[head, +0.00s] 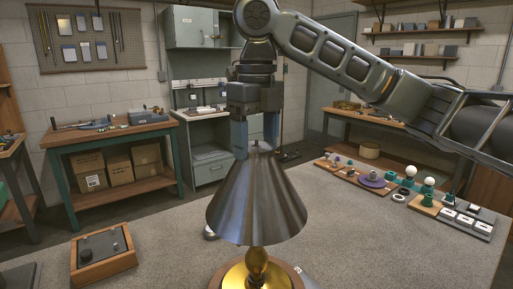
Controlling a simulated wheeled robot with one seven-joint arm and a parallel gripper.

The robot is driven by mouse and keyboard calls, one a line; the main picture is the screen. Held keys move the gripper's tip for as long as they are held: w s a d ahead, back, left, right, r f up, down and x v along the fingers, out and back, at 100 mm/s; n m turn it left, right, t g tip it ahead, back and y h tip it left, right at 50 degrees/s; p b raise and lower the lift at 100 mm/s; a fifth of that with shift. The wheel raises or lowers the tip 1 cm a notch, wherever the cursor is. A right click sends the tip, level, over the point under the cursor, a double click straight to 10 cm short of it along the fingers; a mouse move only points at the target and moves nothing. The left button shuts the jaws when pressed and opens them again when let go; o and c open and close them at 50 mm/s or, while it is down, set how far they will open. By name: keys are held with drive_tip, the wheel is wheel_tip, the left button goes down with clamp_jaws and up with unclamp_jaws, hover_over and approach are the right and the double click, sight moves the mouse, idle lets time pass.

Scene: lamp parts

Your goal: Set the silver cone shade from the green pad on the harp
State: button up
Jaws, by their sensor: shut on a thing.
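My gripper (257,147) points straight down and is shut on the top of the silver cone shade (256,205). The shade hangs upright, wide end down, directly over the brass lamp base (256,268) in the head view. The brass stem rises behind or into the shade's lower rim. The harp is hidden by the shade, so I cannot tell whether the shade touches it. I cannot make out the green pad.
A wooden box with a dark top (103,254) sits at the left of the grey table (175,235). Trays with several small parts and bulbs (372,180) line the right back edge.

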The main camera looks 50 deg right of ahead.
drive_tip(key=o, duration=1.4)
drive_tip(key=shift+c, duration=0.2)
drive_tip(key=shift+r, duration=3.95)
